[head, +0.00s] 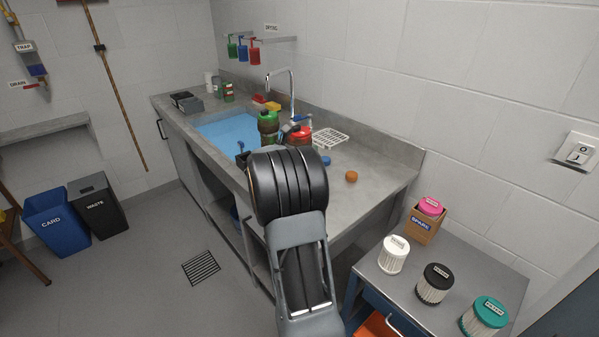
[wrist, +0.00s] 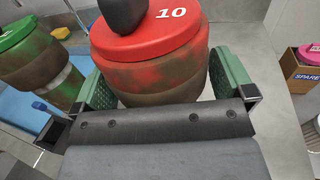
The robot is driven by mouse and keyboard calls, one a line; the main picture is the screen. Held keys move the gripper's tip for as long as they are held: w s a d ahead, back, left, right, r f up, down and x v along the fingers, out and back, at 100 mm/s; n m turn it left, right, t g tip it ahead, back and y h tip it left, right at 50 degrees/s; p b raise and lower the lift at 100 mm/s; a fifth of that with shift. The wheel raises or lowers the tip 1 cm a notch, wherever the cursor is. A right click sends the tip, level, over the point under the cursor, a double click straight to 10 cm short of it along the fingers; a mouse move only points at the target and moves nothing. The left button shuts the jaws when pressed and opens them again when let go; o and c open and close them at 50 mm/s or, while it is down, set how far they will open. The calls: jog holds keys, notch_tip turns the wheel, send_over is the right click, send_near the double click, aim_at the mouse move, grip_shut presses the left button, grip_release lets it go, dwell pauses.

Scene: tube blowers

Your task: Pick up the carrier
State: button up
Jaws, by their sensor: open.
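A carrier (wrist: 160,78) with a red lid marked 10, a dark knob on top and a brown-smeared body stands upright in the wrist view. It also shows as a red shape (head: 301,137) by the sink in the head view, partly hidden by my arm. My gripper (wrist: 165,85) is open, with one green-padded finger on each side of the carrier's body. I cannot tell whether the pads touch it. A similar green-lidded carrier (wrist: 30,58) stands to its left, smeared brown; it also shows in the head view (head: 268,124).
The sink basin (head: 228,130) holds blue water, with a tap (head: 283,85) behind. A white rack (head: 330,138) and an orange-brown ball (head: 351,176) lie on the counter (head: 375,185). A side table (head: 460,262) at right holds white, black and teal filters and a SPARE box (head: 423,226).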

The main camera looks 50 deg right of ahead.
jog(key=shift+c, duration=0.4)
jog(key=c, duration=1)
jog(key=shift+c, duration=0.7)
jog(key=shift+r, duration=0.1)
